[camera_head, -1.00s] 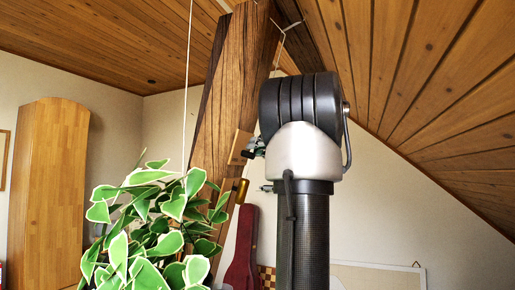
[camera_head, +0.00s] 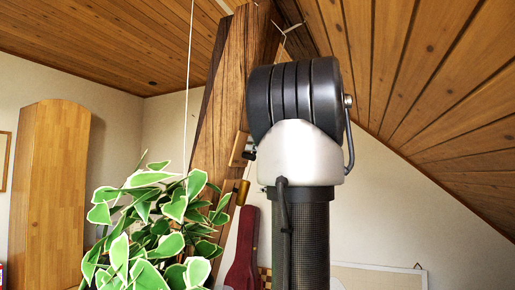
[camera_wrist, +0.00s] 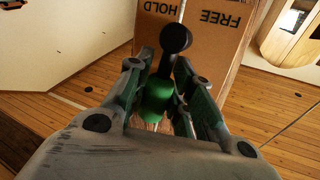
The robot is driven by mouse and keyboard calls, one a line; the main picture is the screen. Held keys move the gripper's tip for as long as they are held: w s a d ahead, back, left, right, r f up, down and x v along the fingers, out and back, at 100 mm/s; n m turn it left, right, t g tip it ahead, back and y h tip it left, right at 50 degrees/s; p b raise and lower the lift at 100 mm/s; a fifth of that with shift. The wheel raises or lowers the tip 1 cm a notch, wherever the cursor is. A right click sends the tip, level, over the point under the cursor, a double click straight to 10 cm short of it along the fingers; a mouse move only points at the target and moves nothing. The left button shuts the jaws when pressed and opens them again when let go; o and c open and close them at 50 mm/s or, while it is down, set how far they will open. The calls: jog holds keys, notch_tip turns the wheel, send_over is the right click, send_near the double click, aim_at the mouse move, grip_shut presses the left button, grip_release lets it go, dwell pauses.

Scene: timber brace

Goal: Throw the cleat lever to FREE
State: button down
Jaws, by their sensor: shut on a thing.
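In the wrist view a wooden board (camera_wrist: 238,58) carries the upside-down words HOLD and FREE, split by a pale line. The cleat lever (camera_wrist: 175,38) shows as a black ball knob on a dark stem, nearer to HOLD than to FREE. My gripper (camera_wrist: 164,70) is shut on the lever, with a finger on each side below the knob. A green part (camera_wrist: 157,97) shows between the fingers; where the lever is gripped is partly hidden. In the head view the board (camera_head: 238,149) sits on the timber brace (camera_head: 228,95), and my arm mostly hides my gripper.
A leafy plant (camera_head: 160,225) hangs on a white cord (camera_head: 188,80) left of the brace. A yellow-brown handle (camera_head: 242,192) sits below the board. A tall wooden cabinet (camera_head: 50,190) stands at the left and a red case (camera_head: 243,250) behind. The sloped ceiling (camera_head: 430,100) is at the right.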

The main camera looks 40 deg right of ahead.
jog(key=n, duration=0.1)
jog(key=a+n+t, duration=0.1)
jog(key=n+h, duration=0.1)
jog(key=shift+s+a+f+n+t, duration=0.15)
jog(key=shift+s+a+n+t, duration=0.15)
jog(key=shift+s+a+f+n+t, duration=0.15)
jog(key=shift+a+n+t, duration=0.15)
jog(key=shift+n, duration=0.6)
jog(key=shift+a+f+n+t, duration=0.15)
jog(key=shift+a+n+t, duration=0.15)
jog(key=shift+n, duration=0.6)
jog(key=c, duration=1.5)
grip_release()
jog(key=v, duration=1.2)
